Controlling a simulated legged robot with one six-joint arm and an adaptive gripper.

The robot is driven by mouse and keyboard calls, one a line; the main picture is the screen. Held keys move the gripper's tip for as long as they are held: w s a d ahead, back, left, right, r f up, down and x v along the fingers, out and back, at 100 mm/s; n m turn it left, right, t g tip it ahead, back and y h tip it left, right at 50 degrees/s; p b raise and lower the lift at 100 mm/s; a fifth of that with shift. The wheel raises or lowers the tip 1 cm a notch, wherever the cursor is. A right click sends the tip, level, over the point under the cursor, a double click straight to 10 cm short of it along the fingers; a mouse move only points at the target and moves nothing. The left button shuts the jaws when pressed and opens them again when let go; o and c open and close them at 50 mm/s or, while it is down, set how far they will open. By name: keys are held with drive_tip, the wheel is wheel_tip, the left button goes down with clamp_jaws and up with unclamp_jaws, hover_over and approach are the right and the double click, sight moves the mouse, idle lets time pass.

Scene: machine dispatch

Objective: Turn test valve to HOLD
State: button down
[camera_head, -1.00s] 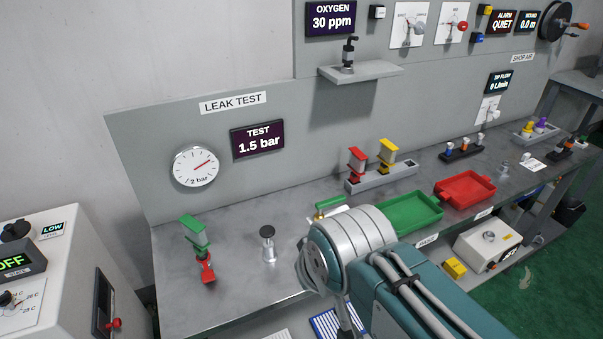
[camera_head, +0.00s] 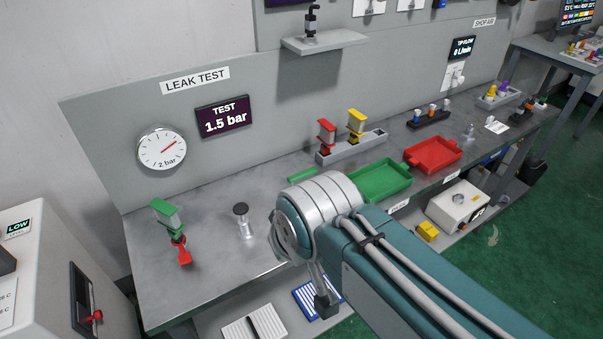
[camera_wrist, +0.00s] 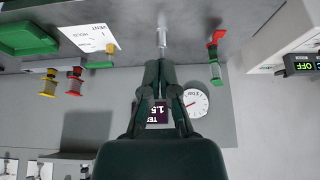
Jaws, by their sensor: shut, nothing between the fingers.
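The test valve's green lever (camera_head: 302,175) shows in the head view just behind my arm, which hides the valve body. In the wrist view, which is upside down, the green lever (camera_wrist: 98,65) and brass part (camera_wrist: 110,48) lie beside a white card (camera_wrist: 88,37) reading VENT and HOLD. I cannot tell exactly which setting the lever marks. My gripper (camera_wrist: 160,62) is shut and empty, to the right of the valve in the wrist view and apart from it. My arm hides the gripper in the head view. The test display (camera_head: 223,118) reads 1.5 bar.
A metal post with a dark knob (camera_head: 243,222) stands on the bench; in the wrist view it lines up with my fingertips. A green-and-red part (camera_head: 170,225) stands left of it. A gauge (camera_head: 162,149) is on the panel. Green (camera_head: 378,194) and red (camera_head: 432,167) trays lie right.

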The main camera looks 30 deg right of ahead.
drive_tip(key=c, duration=0.7)
unclamp_jaws()
drive_tip(key=shift+w+d+r, duration=0.1)
drive_tip(key=shift+w+r, duration=0.05)
drive_tip(key=shift+w, duration=0.05)
drive_tip(key=shift+o, duration=0.7)
drive_tip(key=w+d+r+m+g, duration=0.1)
drive_tip(key=w+d+r+m, duration=0.2)
drive_tip(key=w+m, duration=0.2)
drive_tip(key=shift+w+d+r+g, duration=0.15)
drive_tip(key=shift+w+g, duration=0.15)
drive_tip(key=shift+w, duration=0.85)
drive_tip(key=m+g, duration=0.4)
drive_tip(key=m, duration=0.9)
hover_over(308, 171)
wheel_tip(308, 171, down, 6)
drive_tip(key=r, duration=0.1)
wheel_tip(308, 171, down, 11)
drive_tip(key=shift+w+f, duration=0.1)
clamp_jaws()
